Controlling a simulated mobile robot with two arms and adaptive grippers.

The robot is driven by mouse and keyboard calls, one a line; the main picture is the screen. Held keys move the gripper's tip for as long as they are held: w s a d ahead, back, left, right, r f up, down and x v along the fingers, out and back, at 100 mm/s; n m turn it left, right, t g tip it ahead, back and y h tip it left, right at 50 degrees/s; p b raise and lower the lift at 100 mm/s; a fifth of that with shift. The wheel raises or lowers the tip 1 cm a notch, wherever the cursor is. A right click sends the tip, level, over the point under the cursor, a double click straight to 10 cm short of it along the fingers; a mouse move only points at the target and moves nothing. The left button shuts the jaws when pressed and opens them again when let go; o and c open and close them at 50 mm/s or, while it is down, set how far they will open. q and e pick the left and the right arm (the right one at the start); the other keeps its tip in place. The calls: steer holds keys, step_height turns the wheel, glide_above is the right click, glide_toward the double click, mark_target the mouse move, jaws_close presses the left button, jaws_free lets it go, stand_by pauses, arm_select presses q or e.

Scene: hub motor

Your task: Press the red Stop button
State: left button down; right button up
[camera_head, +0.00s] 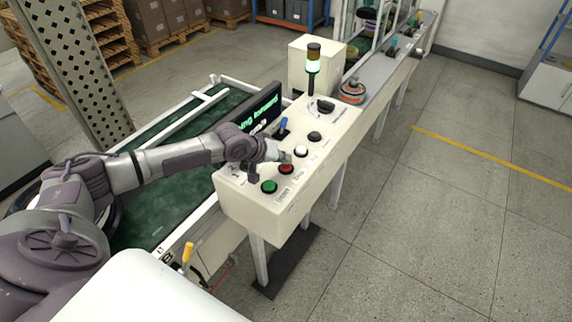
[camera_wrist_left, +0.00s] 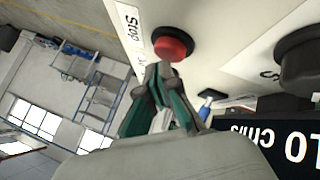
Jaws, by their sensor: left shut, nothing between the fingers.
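The red Stop button (camera_head: 286,169) sits on the top of a cream control box (camera_head: 240,200), between a green button (camera_head: 269,187) and a white button (camera_head: 301,151). In the left wrist view the red button (camera_wrist_left: 173,44) is round with a dark base, beside a white "Stop" label (camera_wrist_left: 131,22). My left gripper (camera_head: 284,157) is shut and empty, with its fingertips right beside the red button. In the left wrist view the fingertips (camera_wrist_left: 158,72) overlap the button's near edge; I cannot tell whether they touch it. My right gripper is not in view.
A black button (camera_head: 314,136) and a dark knob (camera_head: 325,105) are farther along the box. A display (camera_head: 262,112) and a blue-handled switch (camera_head: 283,127) stand close by my left wrist. A signal tower (camera_head: 313,62) rises behind. Open floor (camera_head: 430,220) lies to the right.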

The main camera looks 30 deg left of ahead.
mark_target(284, 166)
arm_select(q)
steer(key=shift+f, duration=0.65)
stand_by(0.5)
stand_by(0.4)
steer(key=shift+r+p, duration=0.9)
steer(key=shift+r, duration=0.15)
step_height(284, 166, up, 5)
steer(key=p, duration=0.5)
